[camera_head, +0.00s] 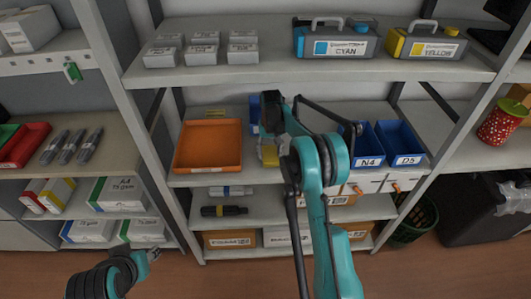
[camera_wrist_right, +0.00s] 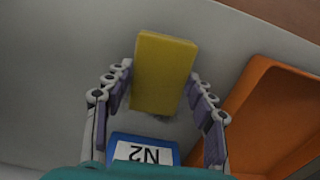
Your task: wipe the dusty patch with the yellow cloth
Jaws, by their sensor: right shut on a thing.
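The yellow cloth (camera_wrist_right: 165,75) looks like a folded block. My right gripper (camera_wrist_right: 160,82) is shut on it, with one finger on each side. In the wrist view the cloth is against or just over the grey shelf surface; I cannot tell which. A faint dark smudge (camera_wrist_right: 160,118) shows at the cloth's near end; I cannot tell whether it is dust or shadow.
An orange tray (camera_head: 208,146) stands left of the cloth. Blue bins N4 (camera_head: 369,161) and D5 (camera_head: 406,159) stand to the right. A blue bin labelled N2 (camera_wrist_right: 143,152) is close to my right fingers. The upper shelf (camera_head: 270,72) overhangs the work spot.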

